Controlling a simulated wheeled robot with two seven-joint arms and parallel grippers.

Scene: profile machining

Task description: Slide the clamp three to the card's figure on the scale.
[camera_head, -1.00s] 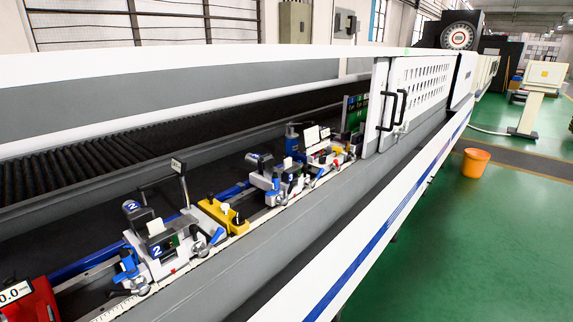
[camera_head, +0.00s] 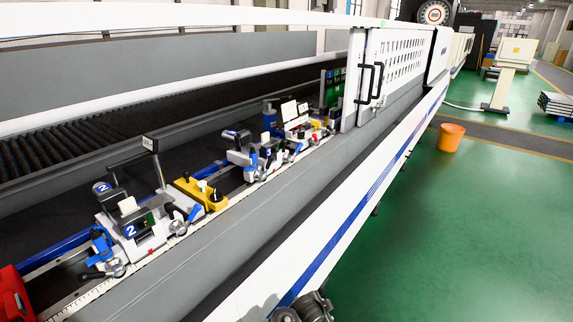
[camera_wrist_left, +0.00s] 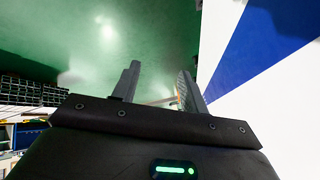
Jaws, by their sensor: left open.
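Clamp three (camera_head: 243,154), a blue and white unit, sits on the rail in the machine bed, beyond clamp two (camera_head: 140,222). Its number is too small to read surely. The scale (camera_head: 88,297) is a pale strip along the bed's near edge. A small white card-like plate (camera_head: 289,109) stands behind clamp three; its figure cannot be read. My left gripper (camera_wrist_left: 158,88) shows in the left wrist view, open and empty, over the green floor beside the machine's white and blue side. It is apart from the clamps.
A yellow block (camera_head: 201,192) sits between the two clamps. A red part (camera_head: 14,297) is at the near left. A white guard door with black handles (camera_head: 370,82) closes off the far bed. An orange bucket (camera_head: 450,138) stands on the open green floor.

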